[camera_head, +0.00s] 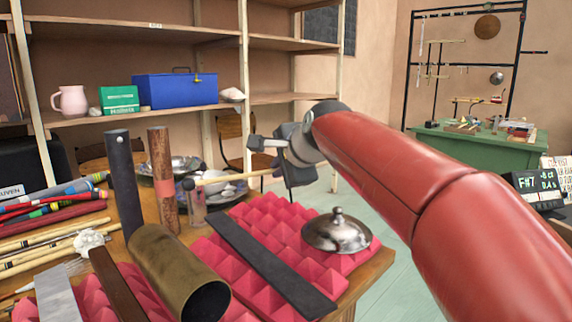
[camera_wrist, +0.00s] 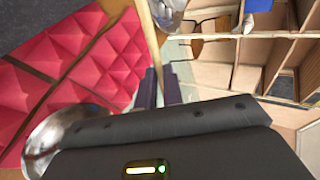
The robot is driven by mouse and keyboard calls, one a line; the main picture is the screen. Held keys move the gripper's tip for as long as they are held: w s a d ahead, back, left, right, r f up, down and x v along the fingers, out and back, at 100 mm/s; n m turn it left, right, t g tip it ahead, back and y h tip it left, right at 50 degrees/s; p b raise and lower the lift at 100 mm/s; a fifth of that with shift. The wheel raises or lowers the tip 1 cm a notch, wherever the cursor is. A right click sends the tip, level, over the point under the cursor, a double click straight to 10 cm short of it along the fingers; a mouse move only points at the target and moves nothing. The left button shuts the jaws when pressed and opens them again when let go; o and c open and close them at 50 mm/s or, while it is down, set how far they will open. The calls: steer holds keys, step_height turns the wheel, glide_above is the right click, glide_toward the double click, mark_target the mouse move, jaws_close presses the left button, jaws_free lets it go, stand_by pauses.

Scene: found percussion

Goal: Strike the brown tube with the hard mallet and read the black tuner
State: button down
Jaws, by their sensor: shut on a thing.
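My gripper (camera_head: 279,168) is shut on the thin pale wooden handle of a mallet (camera_head: 238,177). The handle reaches left, with its small dark head (camera_head: 188,184) close beside a brown upright tube (camera_head: 161,165) with a reddish band. I cannot tell whether head and tube touch. In the wrist view the handle (camera_wrist: 151,32) runs up from between the dark fingers (camera_wrist: 161,88); the head is not clear. A black display (camera_head: 539,187) at the far right, perhaps the tuner, shows light characters, partly legible as "FHT".
Pink foam (camera_head: 262,218) carries a dark bar (camera_head: 268,265), a metal lid-like dome (camera_head: 337,232) and a brass tube (camera_head: 172,262). A dark upright tube (camera_head: 124,180) stands left of the brown one. Sticks and mallets lie at left. Shelves stand behind.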

stand_by(0.3)
steer(key=w+a+m+t+h+p, duration=0.1)
steer(key=w+a+m+h+p, duration=0.1)
steer(key=a+p, duration=0.35)
steer(key=s+d+b, duration=0.4)
steer(key=shift+d+b, duration=0.3)
steer(key=shift+d, duration=0.05)
